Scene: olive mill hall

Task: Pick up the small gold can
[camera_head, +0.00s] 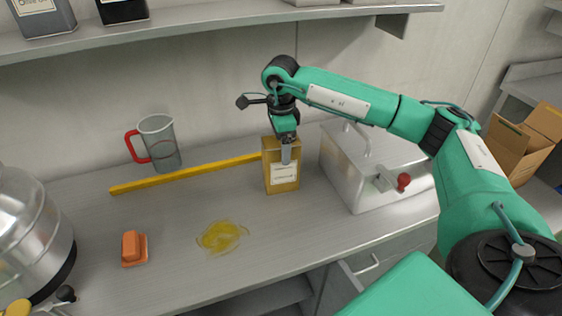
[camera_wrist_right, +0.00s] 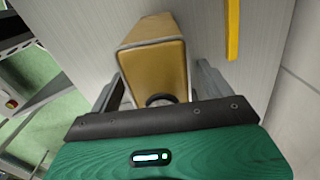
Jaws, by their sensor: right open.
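The small gold can (camera_head: 283,184) stands upright on the grey counter (camera_head: 185,225), with a pale label on its front. My right gripper (camera_head: 286,157) comes down over the can from above, and one finger shows in front of its upper part. In the right wrist view the can (camera_wrist_right: 156,70) lies between the two open fingers of my right gripper (camera_wrist_right: 158,88). Its round dark cap is close to the palm. I cannot tell whether either finger touches it. My left gripper is not in view.
A metal box with a red knob (camera_head: 375,170) stands close right of the can. A yellow bar (camera_head: 185,175) lies to the left, with a clear jug (camera_head: 160,140) behind it. A yellow puddle (camera_head: 221,237) and an orange brush-like block (camera_head: 133,247) are in front. A shelf (camera_head: 220,25) hangs above.

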